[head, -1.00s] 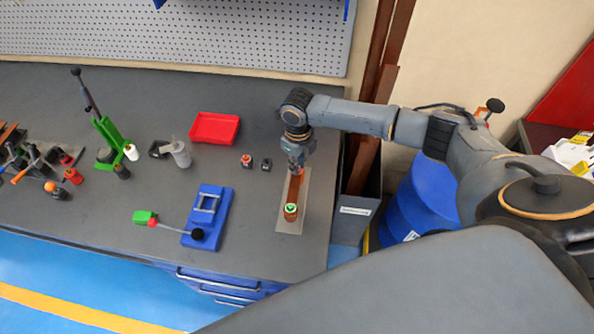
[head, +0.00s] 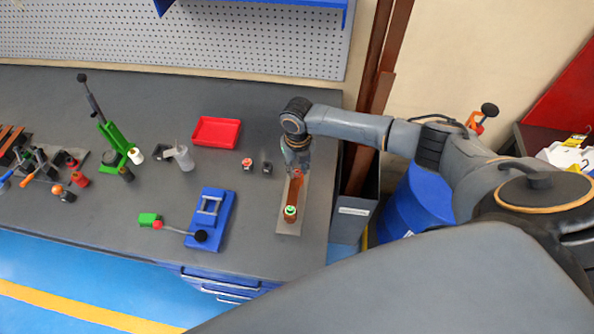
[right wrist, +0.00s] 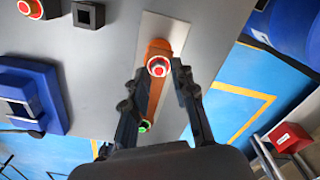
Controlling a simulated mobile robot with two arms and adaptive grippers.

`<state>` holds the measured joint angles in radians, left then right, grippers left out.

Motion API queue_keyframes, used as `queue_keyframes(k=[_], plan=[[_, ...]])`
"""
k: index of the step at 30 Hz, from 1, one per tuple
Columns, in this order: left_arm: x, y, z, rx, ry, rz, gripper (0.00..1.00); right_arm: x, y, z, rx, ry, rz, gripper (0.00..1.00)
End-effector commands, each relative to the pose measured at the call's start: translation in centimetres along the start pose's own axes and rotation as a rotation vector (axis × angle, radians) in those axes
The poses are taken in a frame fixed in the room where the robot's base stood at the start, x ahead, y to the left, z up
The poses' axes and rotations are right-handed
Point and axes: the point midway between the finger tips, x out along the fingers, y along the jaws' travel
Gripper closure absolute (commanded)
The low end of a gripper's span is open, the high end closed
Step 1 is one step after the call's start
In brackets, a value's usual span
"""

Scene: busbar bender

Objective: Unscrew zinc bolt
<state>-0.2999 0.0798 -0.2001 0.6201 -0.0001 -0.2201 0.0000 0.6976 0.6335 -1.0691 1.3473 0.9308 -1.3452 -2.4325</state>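A copper busbar (right wrist: 154,98) lies on a pale plate (right wrist: 178,30) at the right end of the workbench, also visible in the head view. At its far end is a bolt with a red ring and pale centre (right wrist: 158,67); its metal cannot be told. A green-ringed piece (head: 290,212) sits at the bar's near end and shows between the finger bases in the right wrist view (right wrist: 144,126). My right gripper (head: 297,170) points down over the far end. In the right wrist view its fingers are apart, either side of the red-ringed bolt, with gaps visible. My left gripper is out of view.
A red-topped block (head: 247,164) and a black square socket (head: 267,168) stand left of the plate. A red tray (head: 216,132), a blue fixture (head: 210,218) with a lever and a green press (head: 117,145) are farther left. A blue barrel (head: 415,205) stands beyond the bench's right edge.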

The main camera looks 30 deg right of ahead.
Motion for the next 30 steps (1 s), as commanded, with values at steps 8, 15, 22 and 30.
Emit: queue_keyframes(k=[8, 15, 22, 30], plan=[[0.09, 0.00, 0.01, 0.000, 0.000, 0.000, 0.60, 0.09, 0.04, -0.02, 0.030, 0.000, 0.000, 0.74], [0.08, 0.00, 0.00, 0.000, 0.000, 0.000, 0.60, 0.10, 0.22, -0.02, 0.348, 0.001, 0.002, 0.74], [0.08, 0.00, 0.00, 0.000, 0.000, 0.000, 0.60, 0.09, 0.18, 0.01, 0.498, 0.000, 0.000, 0.74], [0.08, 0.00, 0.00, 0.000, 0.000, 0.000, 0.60, 0.08, 0.19, 0.02, 0.508, 0.000, 0.000, 0.74]])
